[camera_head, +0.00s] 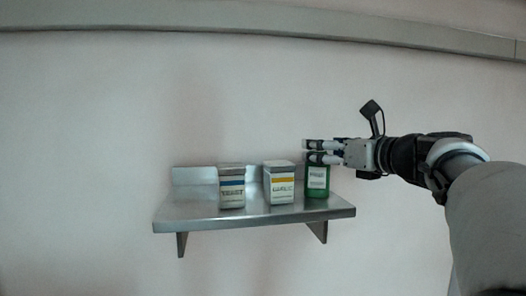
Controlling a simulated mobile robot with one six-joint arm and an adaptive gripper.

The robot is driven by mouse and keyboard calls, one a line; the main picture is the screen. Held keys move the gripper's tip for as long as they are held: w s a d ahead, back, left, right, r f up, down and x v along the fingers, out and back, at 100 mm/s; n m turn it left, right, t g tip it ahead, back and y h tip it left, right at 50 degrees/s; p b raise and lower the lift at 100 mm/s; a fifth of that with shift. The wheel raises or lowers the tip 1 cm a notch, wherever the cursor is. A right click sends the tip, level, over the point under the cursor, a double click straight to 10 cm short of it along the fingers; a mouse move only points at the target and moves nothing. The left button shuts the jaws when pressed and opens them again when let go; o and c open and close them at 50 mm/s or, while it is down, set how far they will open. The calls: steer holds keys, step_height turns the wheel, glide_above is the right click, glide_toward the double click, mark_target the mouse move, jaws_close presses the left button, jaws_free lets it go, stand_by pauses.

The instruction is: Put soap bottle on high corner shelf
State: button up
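The soap bottle is most likely the green bottle (318,192) with a white label, standing upright at the right end of the metal wall shelf (190,215). Its base appears to rest on the shelf. My gripper (312,151) reaches in from the right at the height of the bottle's top. Its two fingers show with a narrow gap between them. They hide the bottle's top, so I cannot tell whether they grip it or are only around or in front of it.
The shelf's left end is bare. The wall (90,150) is plain, with a ledge (250,22) high above.

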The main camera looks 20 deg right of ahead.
steer(key=s+b, duration=0.1)
steer(key=s, duration=0.8)
steer(key=shift+d+r, duration=0.2)
steer(key=shift+r, duration=0.05)
